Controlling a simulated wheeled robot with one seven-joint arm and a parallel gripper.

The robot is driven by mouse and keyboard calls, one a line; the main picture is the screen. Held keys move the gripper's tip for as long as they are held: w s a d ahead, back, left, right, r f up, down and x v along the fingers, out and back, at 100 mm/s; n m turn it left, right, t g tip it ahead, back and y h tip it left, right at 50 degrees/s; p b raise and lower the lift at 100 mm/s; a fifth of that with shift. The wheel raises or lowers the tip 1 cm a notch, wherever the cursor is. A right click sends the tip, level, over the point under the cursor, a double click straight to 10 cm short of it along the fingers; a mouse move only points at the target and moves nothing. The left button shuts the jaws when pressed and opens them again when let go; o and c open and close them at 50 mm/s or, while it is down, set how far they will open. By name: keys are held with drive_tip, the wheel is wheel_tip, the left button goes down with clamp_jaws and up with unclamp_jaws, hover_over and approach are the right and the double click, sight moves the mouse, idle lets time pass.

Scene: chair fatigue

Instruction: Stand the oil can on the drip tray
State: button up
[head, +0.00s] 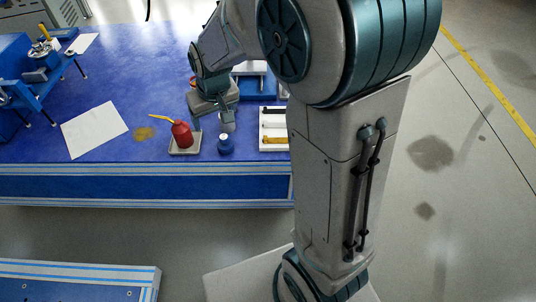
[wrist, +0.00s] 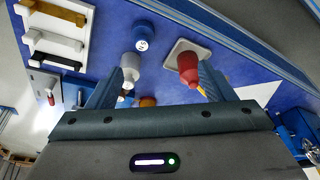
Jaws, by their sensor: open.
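The red oil can (head: 182,134) with its yellow spout stands upright on the grey drip tray (head: 176,151), near the front edge of the blue bench. In the wrist view, the can (wrist: 187,64) is beside the right finger, with the tray (wrist: 178,45) under it. My gripper (head: 214,121) is open and points down just to the right of the can in the head view. In the wrist view, my gripper (wrist: 161,72) has nothing between its fingers. Part of the spout is hidden by the right finger there.
A white rack (head: 273,145) is farther right, partly behind my arm. A yellowish stain (head: 144,133) and a white sheet (head: 95,130) lie to the left.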

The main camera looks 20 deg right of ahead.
drive_tip(key=s+d+r+m+g, duration=0.1)
drive_tip(key=s+d, duration=0.3)
drive_tip(key=s, duration=0.5)
drive_tip(key=s+d+r+m, duration=0.1)
drive_tip(key=s+d, duration=0.3)
drive_tip(key=s, duration=0.6)
drive_tip(key=shift+g+h, duration=0.4)
